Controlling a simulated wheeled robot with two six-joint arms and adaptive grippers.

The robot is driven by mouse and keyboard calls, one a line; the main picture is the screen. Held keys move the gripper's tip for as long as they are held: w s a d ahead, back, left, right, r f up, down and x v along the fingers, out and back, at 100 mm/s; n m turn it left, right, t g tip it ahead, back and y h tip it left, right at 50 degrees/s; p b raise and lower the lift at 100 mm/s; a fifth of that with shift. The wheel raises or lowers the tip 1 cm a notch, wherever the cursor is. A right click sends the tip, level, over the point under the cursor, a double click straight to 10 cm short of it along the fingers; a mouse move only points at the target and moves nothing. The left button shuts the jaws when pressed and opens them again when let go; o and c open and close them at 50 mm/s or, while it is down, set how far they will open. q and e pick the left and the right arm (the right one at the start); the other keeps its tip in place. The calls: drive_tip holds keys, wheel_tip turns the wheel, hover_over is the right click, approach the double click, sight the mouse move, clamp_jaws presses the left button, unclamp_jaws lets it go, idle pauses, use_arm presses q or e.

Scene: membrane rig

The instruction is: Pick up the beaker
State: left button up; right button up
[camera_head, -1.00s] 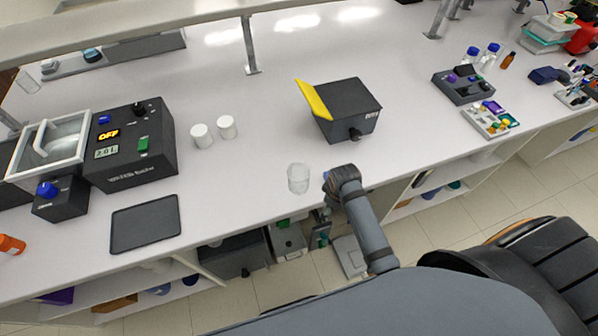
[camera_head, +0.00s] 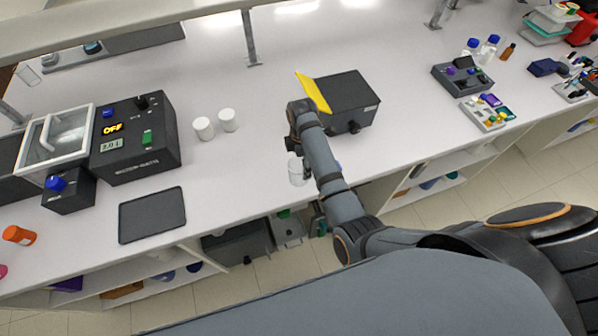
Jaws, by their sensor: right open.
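The clear glass beaker (camera_head: 295,173) stands on the white bench near its front edge, left of my right forearm. The forearm overlaps its right side in this view. My right gripper (camera_head: 290,144) is just above and behind the beaker in the picture, at the left of my wrist. It is small and dark, its jaws are open, and nothing shows in it. Whether it touches the beaker cannot be told. My left gripper is out of view.
A black box with a yellow flap (camera_head: 350,98) stands right behind my right wrist. Two white jars (camera_head: 216,124), a black water bath (camera_head: 135,138) and a dark flat pad (camera_head: 152,214) lie to the left. The bench between pad and beaker is clear.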

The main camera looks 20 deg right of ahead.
sight(299, 172)
drive_tip(key=shift+a+f, duration=0.15)
drive_tip(key=shift+f, duration=0.75)
drive_tip(key=f+b, duration=0.5)
drive_tip(key=shift+a, duration=0.35)
drive_tip(key=shift+r, duration=0.25)
drive_tip(key=c, duration=1.3)
drive_tip(key=shift+r, duration=0.1)
